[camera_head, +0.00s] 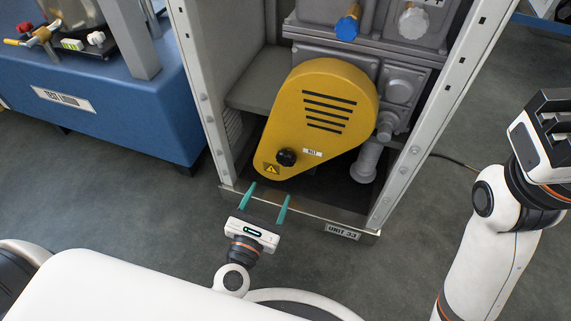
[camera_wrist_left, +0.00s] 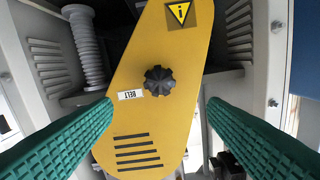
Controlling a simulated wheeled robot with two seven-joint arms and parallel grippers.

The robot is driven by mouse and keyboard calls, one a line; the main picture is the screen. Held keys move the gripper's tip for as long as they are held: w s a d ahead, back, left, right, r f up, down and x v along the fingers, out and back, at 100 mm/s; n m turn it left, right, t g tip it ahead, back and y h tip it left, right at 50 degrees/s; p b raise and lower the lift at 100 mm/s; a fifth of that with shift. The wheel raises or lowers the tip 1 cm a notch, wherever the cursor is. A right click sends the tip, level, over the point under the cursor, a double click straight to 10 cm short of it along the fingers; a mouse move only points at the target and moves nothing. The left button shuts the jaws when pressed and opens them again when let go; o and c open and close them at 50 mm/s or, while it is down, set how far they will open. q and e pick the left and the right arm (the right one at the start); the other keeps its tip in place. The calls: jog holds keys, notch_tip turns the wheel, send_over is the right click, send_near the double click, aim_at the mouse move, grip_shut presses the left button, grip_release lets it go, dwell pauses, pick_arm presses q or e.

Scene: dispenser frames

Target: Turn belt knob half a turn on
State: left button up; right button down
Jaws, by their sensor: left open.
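The belt knob (camera_head: 286,157) is a black lobed knob on the lower part of a yellow belt cover (camera_head: 325,100). A small white label lies to its right in the head view. In the left wrist view the knob (camera_wrist_left: 159,80) sits near the middle, with the label reading "BELT" beside it. My left gripper (camera_head: 268,193) is open and empty, its two teal fingers apart, in front of and below the knob. In the wrist view its fingers lie on either side of the knob and do not touch it. My right arm stands at the right, its gripper end (camera_head: 545,135) dark; its fingers are not clear.
The cover sits inside a grey metal frame marked "UNIT 33" (camera_head: 342,232). A blue knob (camera_head: 347,27) and a grey knob (camera_head: 413,22) are above. Frame posts stand left and right of the cover. A blue bench (camera_head: 140,110) is at the left.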

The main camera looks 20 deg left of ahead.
aim_at(285, 161)
pick_arm(q)
jog(key=w, duration=1.1)
jog(key=shift+w+d, duration=0.1)
jog(key=shift+d, duration=0.1)
jog(key=c, duration=1)
